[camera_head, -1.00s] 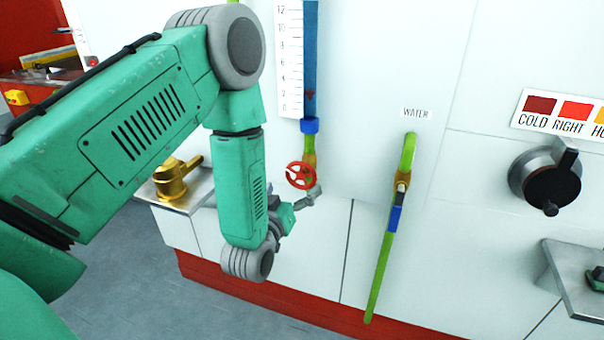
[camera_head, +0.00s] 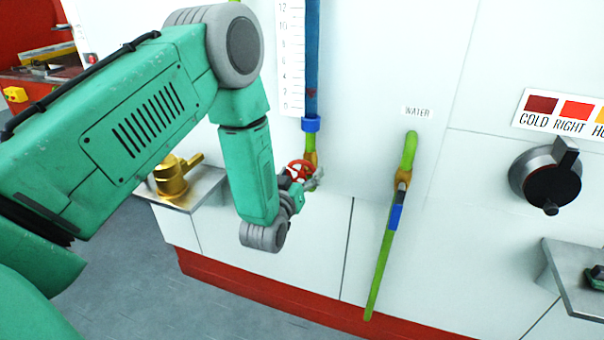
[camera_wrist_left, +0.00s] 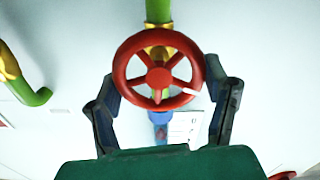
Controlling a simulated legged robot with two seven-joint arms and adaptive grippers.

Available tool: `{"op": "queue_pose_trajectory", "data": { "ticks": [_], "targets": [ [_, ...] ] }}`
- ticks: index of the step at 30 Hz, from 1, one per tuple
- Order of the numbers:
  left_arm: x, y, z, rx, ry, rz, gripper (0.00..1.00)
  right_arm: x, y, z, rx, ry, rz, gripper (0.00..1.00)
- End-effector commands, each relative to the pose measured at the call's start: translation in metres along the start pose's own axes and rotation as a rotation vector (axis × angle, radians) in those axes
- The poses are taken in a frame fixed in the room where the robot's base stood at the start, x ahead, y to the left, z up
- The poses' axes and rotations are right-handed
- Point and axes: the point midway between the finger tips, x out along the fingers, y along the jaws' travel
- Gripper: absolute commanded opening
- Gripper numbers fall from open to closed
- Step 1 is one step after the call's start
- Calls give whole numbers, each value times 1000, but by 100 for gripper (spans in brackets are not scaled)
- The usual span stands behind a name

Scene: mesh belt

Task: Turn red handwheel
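The red handwheel (camera_head: 298,169) is on the green and blue pipe against the white wall, partly hidden by my left gripper (camera_head: 308,183) in the head view. In the left wrist view the spoked handwheel (camera_wrist_left: 158,68) faces the camera and shows almost whole. My left gripper (camera_wrist_left: 162,98) is open, with one dark finger on each side of the wheel's lower part. I cannot tell whether either finger touches the rim. My right gripper is not in view.
A green pipe with a blue handle (camera_head: 395,217) runs down the wall to the right. A brass valve (camera_head: 173,178) stands on a metal shelf at left. A black knob (camera_head: 551,187) and a metal shelf (camera_head: 566,262) stick out at right.

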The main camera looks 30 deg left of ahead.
Motion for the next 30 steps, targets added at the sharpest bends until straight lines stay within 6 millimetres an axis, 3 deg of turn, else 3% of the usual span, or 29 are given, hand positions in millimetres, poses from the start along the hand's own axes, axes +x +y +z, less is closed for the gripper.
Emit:
{"op": "queue_pose_trajectory", "data": {
  "ticks": [13,30],
  "targets": [
    [1,-1,0,-114,1,0,40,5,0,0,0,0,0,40],
    [1,-4,2,-627,3,-1,40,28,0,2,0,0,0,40]
  ]
}}
